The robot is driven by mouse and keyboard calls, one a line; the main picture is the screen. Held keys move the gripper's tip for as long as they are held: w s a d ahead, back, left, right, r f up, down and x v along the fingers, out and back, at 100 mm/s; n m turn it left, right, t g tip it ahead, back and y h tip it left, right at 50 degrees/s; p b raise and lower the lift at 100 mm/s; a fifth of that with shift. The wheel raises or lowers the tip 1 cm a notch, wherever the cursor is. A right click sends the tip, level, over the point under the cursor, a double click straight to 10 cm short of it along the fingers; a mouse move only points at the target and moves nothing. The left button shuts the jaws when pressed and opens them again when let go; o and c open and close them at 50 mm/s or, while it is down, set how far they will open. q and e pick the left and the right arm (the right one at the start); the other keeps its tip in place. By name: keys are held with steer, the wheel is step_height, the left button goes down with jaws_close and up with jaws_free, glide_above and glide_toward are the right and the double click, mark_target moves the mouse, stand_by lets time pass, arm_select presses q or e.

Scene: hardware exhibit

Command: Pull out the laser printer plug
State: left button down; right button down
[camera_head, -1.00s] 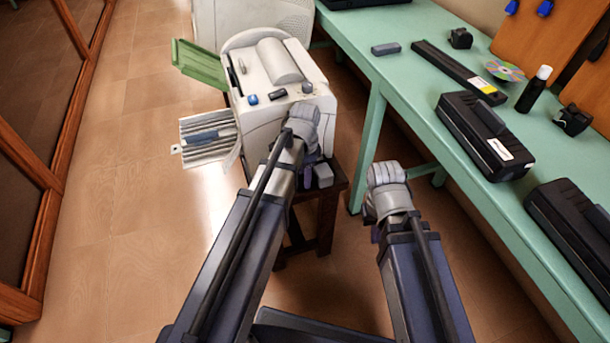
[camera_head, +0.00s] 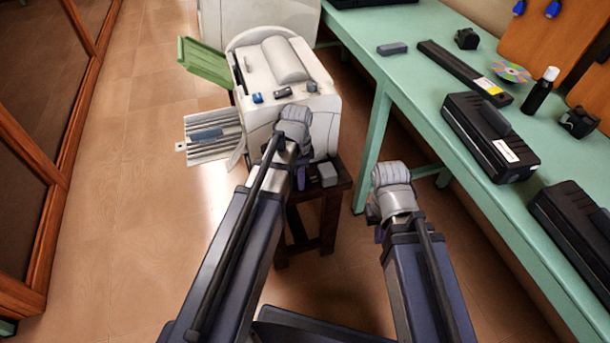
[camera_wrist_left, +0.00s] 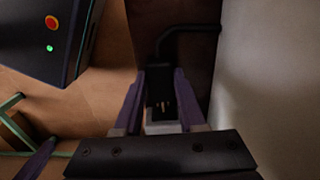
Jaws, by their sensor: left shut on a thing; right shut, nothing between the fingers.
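The laser printer (camera_head: 285,85) is a cream-white machine with a green flap open and a paper tray at its left side, standing on a dark wooden stool (camera_head: 328,215). My left gripper (camera_head: 302,180) is at the printer's near side. In the left wrist view, my left gripper (camera_wrist_left: 162,100) is shut on the black plug (camera_wrist_left: 160,82), with its cable running up and right. Bare metal pins show between the plug and a light grey socket block (camera_wrist_left: 162,127). That block also shows on the stool in the head view (camera_head: 328,174). My right gripper (camera_head: 376,235) is shut and empty beside the bench.
A green bench (camera_head: 405,95) runs along the right with black cartridges (camera_head: 490,135), a disc (camera_head: 511,71) and a dark bottle (camera_head: 541,92). Wood-framed panels (camera_head: 50,200) line the left. The floor at left is clear.

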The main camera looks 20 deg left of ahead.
arm_select(q)
steer(key=shift+c, duration=2.4)
jaws_free()
steer(key=shift+s+a, duration=0.15)
steer(key=shift+a, duration=0.1)
steer(key=shift+r, duration=0.15)
step_height(320, 180, up, 8)
steer(key=p, duration=0.8)
steer(key=shift+f, duration=0.2)
steer(key=s+d+r+n+p, duration=0.3)
steer(key=s+d+r+p, duration=0.3)
steer(key=r+p, duration=0.3)
steer(key=s+d+r+n+y+p, duration=0.1)
steer(key=s+d+r+n+p, duration=0.3)
steer(key=r+p, duration=0.6)
steer(key=s+d, duration=0.2)
steer(key=d, duration=0.1)
steer(key=shift+s+d+r, duration=0.15)
steer(key=shift+s+d, duration=0.05)
